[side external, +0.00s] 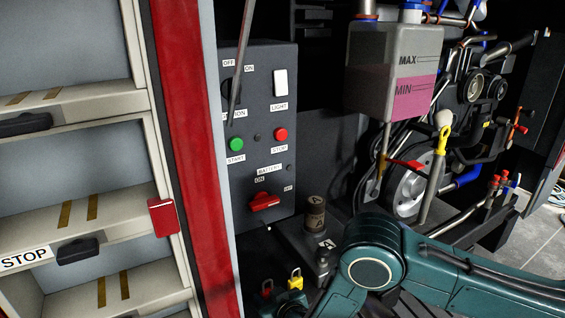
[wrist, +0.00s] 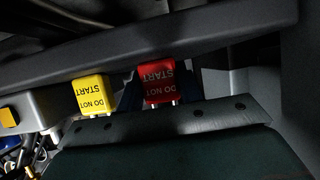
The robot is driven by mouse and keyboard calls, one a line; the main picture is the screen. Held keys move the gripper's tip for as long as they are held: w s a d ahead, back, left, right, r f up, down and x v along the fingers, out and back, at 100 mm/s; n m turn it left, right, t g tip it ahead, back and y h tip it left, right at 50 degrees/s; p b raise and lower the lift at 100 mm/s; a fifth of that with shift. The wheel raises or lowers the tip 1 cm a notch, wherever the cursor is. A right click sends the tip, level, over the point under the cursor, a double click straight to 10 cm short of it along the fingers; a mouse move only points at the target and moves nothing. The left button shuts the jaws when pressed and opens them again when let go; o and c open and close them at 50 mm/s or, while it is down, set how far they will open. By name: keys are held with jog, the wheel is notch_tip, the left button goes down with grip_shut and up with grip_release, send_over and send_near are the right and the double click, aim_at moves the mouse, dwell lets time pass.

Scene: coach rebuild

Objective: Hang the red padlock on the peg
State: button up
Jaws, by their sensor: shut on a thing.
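The red padlock (wrist: 158,80), marked DO NOT START, sits between the dark fingers of my gripper (wrist: 157,90) in the wrist view. My gripper is shut on it, and its body shows just beyond the dark wrist edge. In the side external view the red padlock (side external: 267,293) is a small red patch low in the picture, left of the yellow padlock (side external: 296,282). The yellow padlock also shows in the wrist view (wrist: 92,95), left of the red one and apart from it. I cannot make out the peg in either view.
A grey control panel (side external: 266,130) with a red battery switch (side external: 263,202) stands above the padlocks. A dark ledge (wrist: 160,40) runs close beyond the padlocks.

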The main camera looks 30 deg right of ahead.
aim_at(268, 288)
jog(key=shift+r, duration=0.1)
jog(key=shift+r, duration=1.4)
jog(key=shift+r, duration=0.15)
jog(key=shift+r, duration=0.25)
jog(key=s+d+r, duration=0.2)
jog(key=s+r, duration=0.2)
jog(key=r, duration=0.7)
jog(key=shift+r, duration=0.3)
jog(key=shift+w+d, duration=0.1)
jog(key=shift+w, duration=0.25)
jog(key=shift+w, duration=1.45)
